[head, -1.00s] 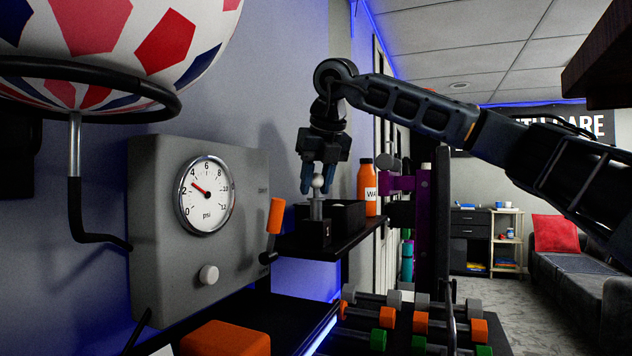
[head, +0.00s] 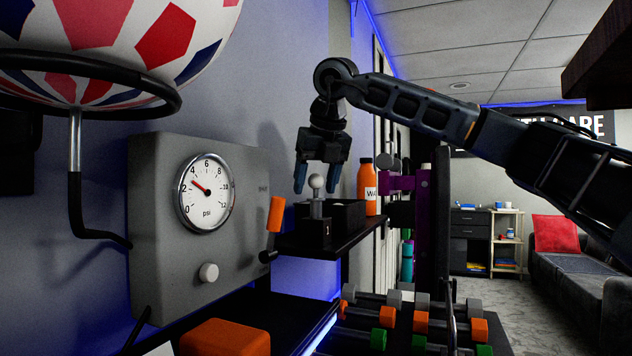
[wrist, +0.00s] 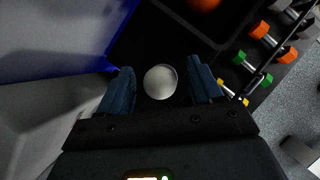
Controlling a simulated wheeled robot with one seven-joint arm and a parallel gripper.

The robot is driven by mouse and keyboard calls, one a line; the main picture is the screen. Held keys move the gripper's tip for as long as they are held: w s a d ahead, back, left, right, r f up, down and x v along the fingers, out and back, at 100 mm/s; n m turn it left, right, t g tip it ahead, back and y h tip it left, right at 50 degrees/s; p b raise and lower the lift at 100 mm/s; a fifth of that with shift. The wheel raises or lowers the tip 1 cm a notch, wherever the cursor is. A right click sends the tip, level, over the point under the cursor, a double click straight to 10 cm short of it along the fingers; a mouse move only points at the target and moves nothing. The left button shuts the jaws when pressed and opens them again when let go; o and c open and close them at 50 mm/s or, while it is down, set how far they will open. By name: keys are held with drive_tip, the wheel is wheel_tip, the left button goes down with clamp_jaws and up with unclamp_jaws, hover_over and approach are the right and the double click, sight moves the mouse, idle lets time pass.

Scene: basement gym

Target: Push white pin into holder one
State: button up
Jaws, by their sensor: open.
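The white pin (head: 317,183) has a round white head on a grey shaft. It stands upright in the small black holder (head: 314,231) marked 1, on the dark shelf. My gripper (head: 316,192) is open, with its fingers pointing down on either side of the pin's head and apart from it. In the wrist view the white pin head (wrist: 160,82) lies between the two spread blue fingers of my gripper (wrist: 163,85), with gaps on both sides. How deep the shaft sits in the holder is hidden.
A black open box (head: 349,213) stands just behind the holder on the shelf (head: 318,251). An orange bottle (head: 366,188) is to its right. A grey gauge panel (head: 160,238) is at the left. Dumbbells (head: 421,323) lie on a rack below.

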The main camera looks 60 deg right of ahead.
drive_tip(key=p+v, duration=0.2)
drive_tip(key=v, duration=0.5)
drive_tip(key=shift+s+a+r, duration=0.15)
drive_tip(key=shift+r, duration=0.2)
drive_tip(key=shift+s, duration=0.1)
idle(0.3)
